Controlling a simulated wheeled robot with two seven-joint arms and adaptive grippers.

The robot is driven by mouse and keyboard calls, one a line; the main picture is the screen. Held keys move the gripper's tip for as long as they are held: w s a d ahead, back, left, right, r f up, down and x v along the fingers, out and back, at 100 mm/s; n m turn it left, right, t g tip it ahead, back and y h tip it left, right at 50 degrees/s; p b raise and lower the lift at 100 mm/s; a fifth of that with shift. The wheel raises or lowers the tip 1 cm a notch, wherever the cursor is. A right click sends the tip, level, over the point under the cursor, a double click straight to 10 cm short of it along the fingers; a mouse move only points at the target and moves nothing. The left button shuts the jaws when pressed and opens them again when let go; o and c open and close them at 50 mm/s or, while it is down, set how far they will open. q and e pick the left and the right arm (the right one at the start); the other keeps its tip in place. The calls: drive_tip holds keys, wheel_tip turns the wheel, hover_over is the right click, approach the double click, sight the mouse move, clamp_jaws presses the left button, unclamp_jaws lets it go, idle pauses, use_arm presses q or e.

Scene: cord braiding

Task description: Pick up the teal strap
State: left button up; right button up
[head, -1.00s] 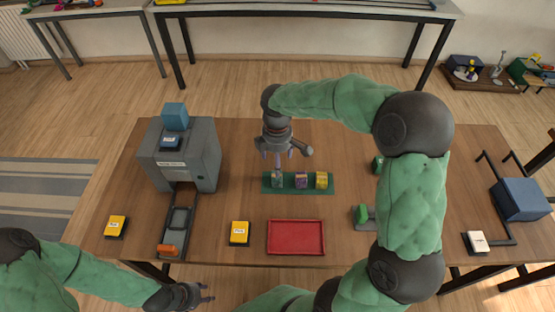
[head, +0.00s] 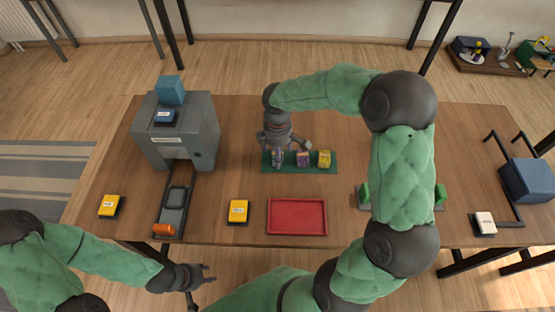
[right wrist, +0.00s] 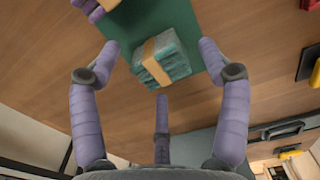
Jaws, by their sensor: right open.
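The teal strap (head: 277,158) is a folded bundle with a tan band, lying at the left end of a green mat (head: 295,170). In the right wrist view the teal strap (right wrist: 165,58) lies between the spread purple fingers of my right gripper (right wrist: 157,62), with visible gaps at its sides. In the head view my right gripper (head: 279,150) is open just over the strap and partly hides it. My left gripper (head: 207,274) is open and empty off the table's front edge.
A purple bundle (head: 302,160) and a yellow bundle (head: 324,159) lie to the right on the mat. A red tray (head: 297,216) sits in front. A grey machine (head: 192,140) stands at the left, a blue box (head: 530,180) at the right.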

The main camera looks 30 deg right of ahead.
drive_tip(key=shift+f, duration=0.7)
drive_tip(key=shift+r, duration=0.1)
drive_tip(key=c, duration=1.4)
drive_tip(key=shift+r, duration=0.1)
